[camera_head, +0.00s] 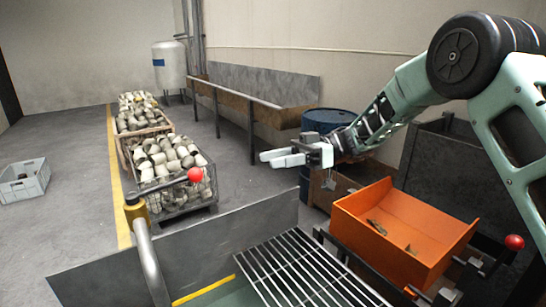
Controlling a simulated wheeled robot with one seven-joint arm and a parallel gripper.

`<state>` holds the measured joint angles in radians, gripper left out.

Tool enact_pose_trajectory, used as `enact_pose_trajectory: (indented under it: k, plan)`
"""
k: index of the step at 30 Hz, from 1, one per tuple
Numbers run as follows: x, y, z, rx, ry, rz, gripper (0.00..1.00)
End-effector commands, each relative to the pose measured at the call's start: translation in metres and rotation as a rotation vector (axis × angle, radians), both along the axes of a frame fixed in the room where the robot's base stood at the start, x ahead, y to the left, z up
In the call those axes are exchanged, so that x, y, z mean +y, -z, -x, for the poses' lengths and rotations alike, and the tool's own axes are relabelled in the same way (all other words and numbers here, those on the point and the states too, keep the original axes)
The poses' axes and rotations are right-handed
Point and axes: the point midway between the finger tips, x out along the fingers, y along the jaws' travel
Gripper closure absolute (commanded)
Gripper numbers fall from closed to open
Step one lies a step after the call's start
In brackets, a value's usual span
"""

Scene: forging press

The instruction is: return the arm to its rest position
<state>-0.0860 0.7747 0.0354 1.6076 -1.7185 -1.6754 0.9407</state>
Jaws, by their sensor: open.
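My gripper (285,158) is at the end of my arm, which reaches in from the right edge of the picture. Its pale fingers point left, and nothing shows between them. It hangs in the air, up and to the left of the orange bin (432,215), and appears clear of everything around it. The arm bends from a high dark joint at the upper right down to the wrist.
The orange bin holds a few small dark pieces. A slatted metal grate (300,270) lies in front, with a grey metal plate (110,272) beside it. A red-knobbed lever (150,255) stands at the lower left. Behind are a blue drum (322,121) and filled crates (180,205).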

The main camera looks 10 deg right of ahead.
Motion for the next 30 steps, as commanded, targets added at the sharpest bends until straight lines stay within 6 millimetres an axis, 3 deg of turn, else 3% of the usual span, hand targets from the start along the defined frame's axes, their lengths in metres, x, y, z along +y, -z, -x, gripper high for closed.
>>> enact_pose_trajectory:
  k: [5,9,13,17,20,23,30]
  plan:
    - [0.031,-0.017,-0.012,-0.078,0.175,0.001,0.54]
    - [0.060,-0.035,-0.029,-0.154,0.456,0.056,0.54]
    - [0.068,-0.037,-0.032,-0.173,0.701,0.181,0.54]
    - [0.060,-0.023,-0.015,-0.146,0.889,0.372,0.54]
    - [0.044,-0.003,0.016,-0.097,0.984,0.557,0.54]
    - [0.023,0.022,0.061,-0.027,1.031,0.765,0.54]
    - [-0.035,0.075,0.208,0.182,0.948,1.251,0.54]
